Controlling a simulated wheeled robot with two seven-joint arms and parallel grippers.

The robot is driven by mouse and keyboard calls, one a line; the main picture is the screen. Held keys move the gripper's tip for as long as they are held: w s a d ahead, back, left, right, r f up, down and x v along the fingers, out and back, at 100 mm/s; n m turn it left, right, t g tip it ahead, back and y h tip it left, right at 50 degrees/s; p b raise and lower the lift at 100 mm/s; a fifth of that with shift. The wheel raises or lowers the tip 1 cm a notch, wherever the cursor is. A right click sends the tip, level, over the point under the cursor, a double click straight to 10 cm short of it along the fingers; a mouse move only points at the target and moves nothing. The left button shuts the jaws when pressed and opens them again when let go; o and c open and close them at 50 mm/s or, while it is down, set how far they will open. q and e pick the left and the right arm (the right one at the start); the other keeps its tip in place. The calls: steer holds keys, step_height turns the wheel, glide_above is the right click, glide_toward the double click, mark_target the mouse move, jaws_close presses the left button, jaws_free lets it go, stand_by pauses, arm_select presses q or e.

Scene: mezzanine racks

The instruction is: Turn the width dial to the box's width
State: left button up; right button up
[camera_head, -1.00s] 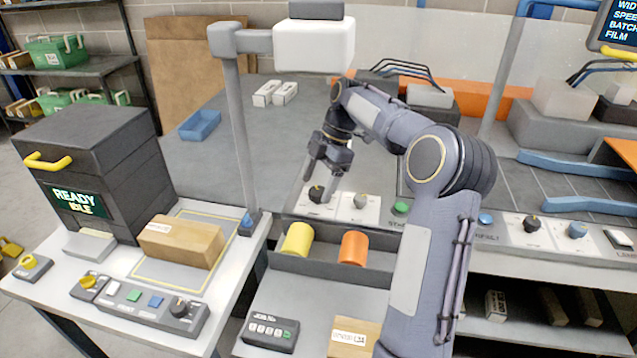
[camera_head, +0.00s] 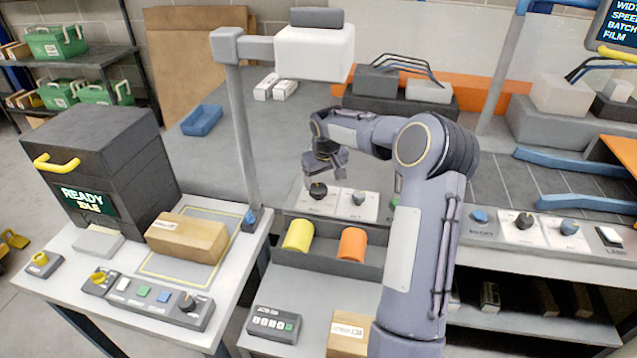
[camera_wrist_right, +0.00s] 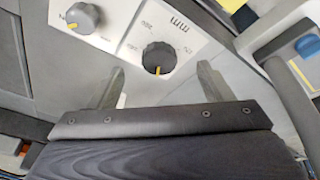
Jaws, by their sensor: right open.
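My right gripper (camera_head: 323,172) is open just above a dark round dial (camera_head: 318,190) on a white plate. In the right wrist view the dial (camera_wrist_right: 160,57) sits ahead of and between the two spread fingers (camera_wrist_right: 161,85), with a gap on each side. Its yellow mark points toward the gripper. The print beside it is partly legible, and I cannot read a value. A brown box (camera_head: 196,241) with a white label lies on the left table. My left gripper is not in view.
A grey dial (camera_head: 358,198) is close by on the right; it also shows in the wrist view (camera_wrist_right: 83,17). A yellow cylinder (camera_head: 299,235) and an orange cylinder (camera_head: 352,244) lie in a tray in front. A grey post (camera_head: 238,130) stands left of my arm.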

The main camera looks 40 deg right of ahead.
mark_target(318, 188)
steer(key=w+f+m, duration=0.1)
steer(key=f, duration=0.1)
steer(key=w+d+f+m+p, duration=0.1)
steer(key=w+f, duration=0.1)
steer(key=f, duration=0.1)
steer(key=w+d+f+m+t+p, duration=0.1)
steer(key=f+m, duration=0.1)
steer(key=shift+w+f+h, duration=0.15)
steer(key=shift+f+h, duration=0.1)
steer(key=shift+h, duration=0.15)
steer(key=c, duration=0.9)
steer(key=shift+c, duration=0.2)
